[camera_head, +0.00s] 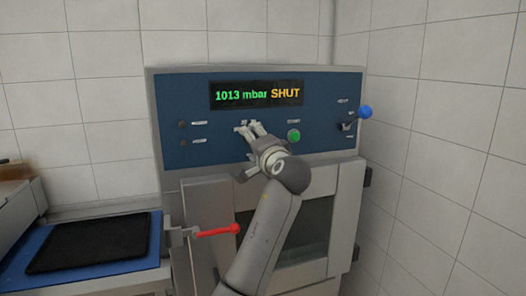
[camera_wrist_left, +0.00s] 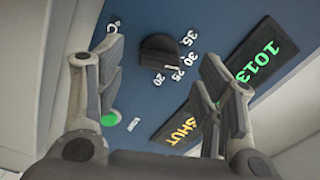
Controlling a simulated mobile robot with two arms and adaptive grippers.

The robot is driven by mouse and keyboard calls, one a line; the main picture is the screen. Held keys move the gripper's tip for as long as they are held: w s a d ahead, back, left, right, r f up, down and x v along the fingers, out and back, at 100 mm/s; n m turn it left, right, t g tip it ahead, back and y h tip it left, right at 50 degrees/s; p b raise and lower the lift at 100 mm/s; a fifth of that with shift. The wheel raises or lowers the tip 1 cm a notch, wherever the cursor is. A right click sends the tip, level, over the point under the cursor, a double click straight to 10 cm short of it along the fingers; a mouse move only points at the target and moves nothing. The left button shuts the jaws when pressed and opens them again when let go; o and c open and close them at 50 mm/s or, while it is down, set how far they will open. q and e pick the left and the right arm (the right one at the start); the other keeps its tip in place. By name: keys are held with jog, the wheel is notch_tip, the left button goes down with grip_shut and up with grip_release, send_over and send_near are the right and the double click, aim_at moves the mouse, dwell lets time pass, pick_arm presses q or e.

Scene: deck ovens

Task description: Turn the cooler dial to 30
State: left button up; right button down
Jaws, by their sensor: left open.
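The cooler dial (camera_wrist_left: 160,50) is a black knob on the blue panel, with the numbers 35, 30, 25 and 20 printed around one side. Which number it points at is hard to tell. My left gripper (camera_wrist_left: 160,75) is open, its fingers on either side of the dial in the wrist view and apart from it. In the head view my left gripper (camera_head: 249,129) is at the middle of the panel, below the display, and hides the dial. My right gripper is not in view.
The display (camera_head: 257,95) reads 1013 mbar SHUT. A green button (camera_head: 294,136) is right of the gripper, with a blue-knobbed lever (camera_head: 364,112) farther right. A red handle (camera_head: 218,230) sticks out at the door. A dark mat (camera_head: 90,243) lies at left.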

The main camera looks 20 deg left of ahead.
pick_arm(q)
jog(key=v, duration=0.8)
jog(key=shift+w, duration=0.1)
